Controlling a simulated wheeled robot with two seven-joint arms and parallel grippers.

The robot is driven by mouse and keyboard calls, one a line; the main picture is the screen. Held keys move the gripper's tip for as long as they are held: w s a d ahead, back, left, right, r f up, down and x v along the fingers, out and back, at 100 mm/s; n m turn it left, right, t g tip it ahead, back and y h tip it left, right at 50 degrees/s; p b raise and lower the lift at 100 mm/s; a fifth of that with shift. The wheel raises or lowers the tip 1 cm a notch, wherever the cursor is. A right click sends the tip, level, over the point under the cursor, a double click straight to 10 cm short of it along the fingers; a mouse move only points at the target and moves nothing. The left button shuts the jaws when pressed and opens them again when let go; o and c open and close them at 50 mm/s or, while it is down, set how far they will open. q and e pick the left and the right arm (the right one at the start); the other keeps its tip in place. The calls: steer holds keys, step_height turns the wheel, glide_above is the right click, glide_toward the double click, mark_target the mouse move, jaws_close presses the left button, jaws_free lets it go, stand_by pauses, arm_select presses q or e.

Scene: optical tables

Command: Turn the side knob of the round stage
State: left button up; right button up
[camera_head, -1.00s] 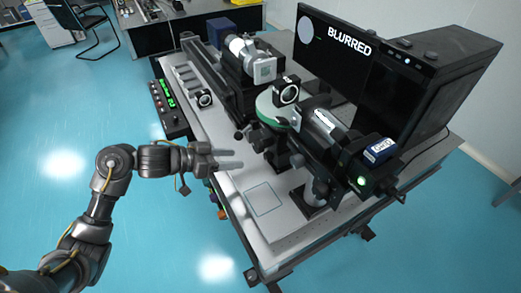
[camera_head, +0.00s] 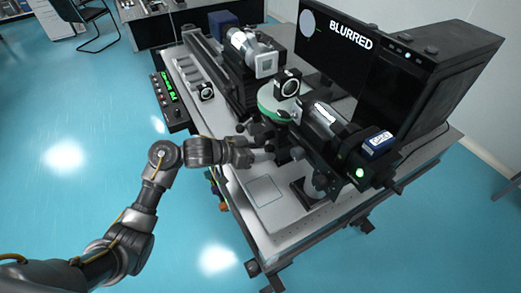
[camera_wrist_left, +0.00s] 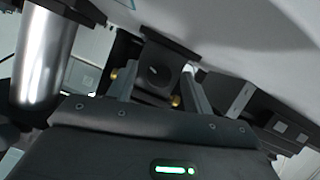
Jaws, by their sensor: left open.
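The round stage (camera_head: 270,104) has a green rim and stands near the middle of the table in the head view. Small black knobs show at its left side, one of them (camera_head: 240,128) nearest the table's left edge. My left gripper (camera_head: 268,152) is just below and in front of the stage, pointing right. In the left wrist view, its two fingers are open and apart, with a dark square block with a round face (camera_wrist_left: 160,76) between them in the picture. I cannot tell whether they touch it. My right gripper is not in view.
The optical table (camera_head: 265,225) has a clear strip at its front. A black camera barrel (camera_head: 322,128) is right of the stage, and a large monitor (camera_head: 345,48) stands behind. A control box with green displays (camera_head: 168,102) hangs at the table's left edge.

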arm_select(q)
steer(key=c, duration=1)
steer(key=shift+o, duration=0.2)
steer(key=shift+m+t, duration=0.3)
steer(key=shift+m, duration=0.2)
steer(key=o, duration=1)
steer(key=shift+c, duration=0.2)
steer(key=v, duration=1.1)
steer(key=shift+r+b, duration=0.15)
steer(key=shift+b, duration=0.15)
steer(key=shift+d, duration=0.15)
